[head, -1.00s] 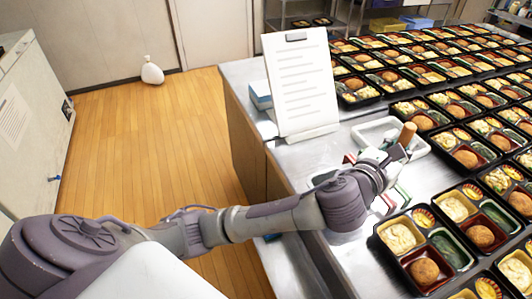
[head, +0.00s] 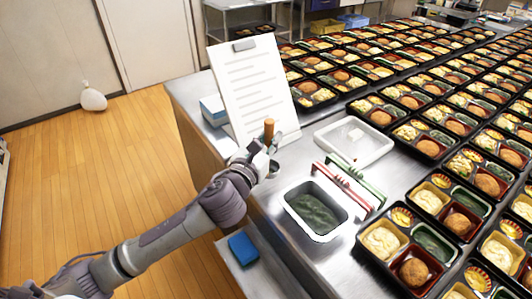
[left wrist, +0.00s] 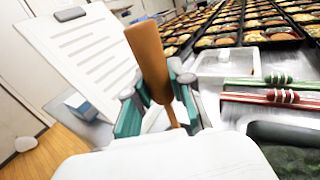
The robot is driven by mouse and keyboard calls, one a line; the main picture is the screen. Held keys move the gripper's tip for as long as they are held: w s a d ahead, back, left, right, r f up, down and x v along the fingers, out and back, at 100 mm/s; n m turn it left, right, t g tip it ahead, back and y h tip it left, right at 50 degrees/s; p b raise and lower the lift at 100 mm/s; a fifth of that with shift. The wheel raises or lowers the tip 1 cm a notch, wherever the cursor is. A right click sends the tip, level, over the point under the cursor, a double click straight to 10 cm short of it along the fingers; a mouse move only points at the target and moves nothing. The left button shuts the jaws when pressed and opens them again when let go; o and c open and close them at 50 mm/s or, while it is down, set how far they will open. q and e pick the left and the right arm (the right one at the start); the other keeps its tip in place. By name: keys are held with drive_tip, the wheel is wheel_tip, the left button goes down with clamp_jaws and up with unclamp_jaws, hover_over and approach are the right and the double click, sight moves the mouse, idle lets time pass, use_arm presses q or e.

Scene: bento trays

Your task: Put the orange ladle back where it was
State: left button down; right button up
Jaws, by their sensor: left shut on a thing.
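The orange ladle shows its upright orange-brown handle (head: 268,131) just in front of the clipboard's lower right corner. My left gripper (head: 268,150) is shut on the ladle. In the left wrist view the handle (left wrist: 148,55) rises between the teal and grey fingers of the left gripper (left wrist: 158,100), leaning slightly. A thin stem shows below it; the ladle's bowl cannot be made out clearly. A white container of dark green food (head: 318,238) stands to the right of my gripper on the steel counter. My right gripper is in neither view.
A standing clipboard (head: 250,88) is close behind the gripper. A white tray (head: 375,150) with a small white item lies right of it. Red tongs (head: 345,187) and green tongs (head: 358,178) lie by the container. Many filled bento trays (head: 412,262) cover the counter's right side.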

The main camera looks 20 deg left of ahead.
use_arm(q)
drive_tip(key=shift+a+f, duration=0.2)
drive_tip(key=shift+a, duration=0.1)
drive_tip(key=shift+f, duration=0.2)
wheel_tip(320, 180, down, 4)
drive_tip(key=shift+r+b, duration=0.25)
drive_tip(key=shift+b, duration=0.15)
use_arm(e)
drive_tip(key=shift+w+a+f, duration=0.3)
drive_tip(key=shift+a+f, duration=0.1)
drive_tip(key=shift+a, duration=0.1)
use_arm(q)
drive_tip(key=shift+f, duration=0.15)
drive_tip(key=c, duration=1)
unclamp_jaws()
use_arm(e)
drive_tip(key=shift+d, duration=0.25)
